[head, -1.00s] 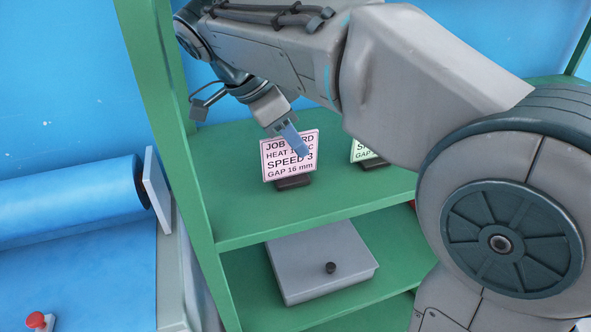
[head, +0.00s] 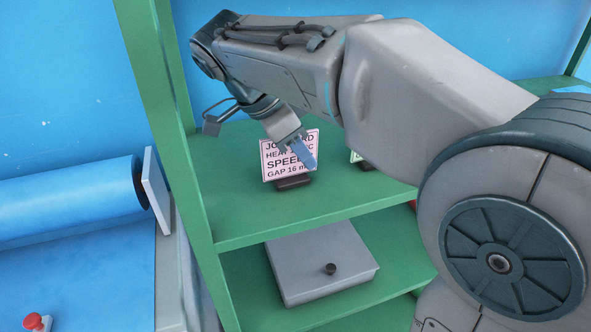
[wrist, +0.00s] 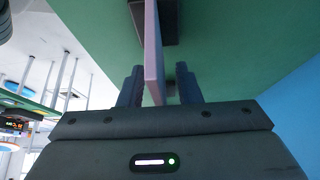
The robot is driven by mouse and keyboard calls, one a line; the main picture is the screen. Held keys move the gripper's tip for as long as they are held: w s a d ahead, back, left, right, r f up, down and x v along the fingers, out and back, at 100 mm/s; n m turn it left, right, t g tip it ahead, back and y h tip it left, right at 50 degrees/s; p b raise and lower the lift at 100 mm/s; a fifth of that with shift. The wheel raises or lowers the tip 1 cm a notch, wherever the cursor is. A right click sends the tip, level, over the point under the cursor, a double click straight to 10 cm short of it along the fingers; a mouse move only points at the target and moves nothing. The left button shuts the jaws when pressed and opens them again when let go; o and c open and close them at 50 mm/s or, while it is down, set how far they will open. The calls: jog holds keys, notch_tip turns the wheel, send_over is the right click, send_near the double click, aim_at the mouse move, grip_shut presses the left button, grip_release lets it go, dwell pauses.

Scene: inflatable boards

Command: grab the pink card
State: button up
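The pink card (head: 279,160) stands upright in a dark holder (head: 292,182) on the upper green shelf. Its print is partly hidden behind my gripper (head: 307,164) in the head view. In the wrist view the pink card (wrist: 153,55) shows edge-on, running between the two dark fingers of my gripper (wrist: 159,88). The fingers are open, with a gap visible on the right side of the card. The card is close to the left finger; I cannot tell if they touch. The dark holder (wrist: 155,22) lies beyond the fingertips.
A green card (head: 356,157) stands to the right, mostly hidden by my arm. A green shelf post (head: 165,110) rises on the left. A grey box (head: 322,262) with a black knob sits on the lower shelf. A blue roll (head: 65,203) lies left of the post.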

jog(key=shift+c, duration=0.3)
grip_shut()
jog(key=shift+r, duration=0.1)
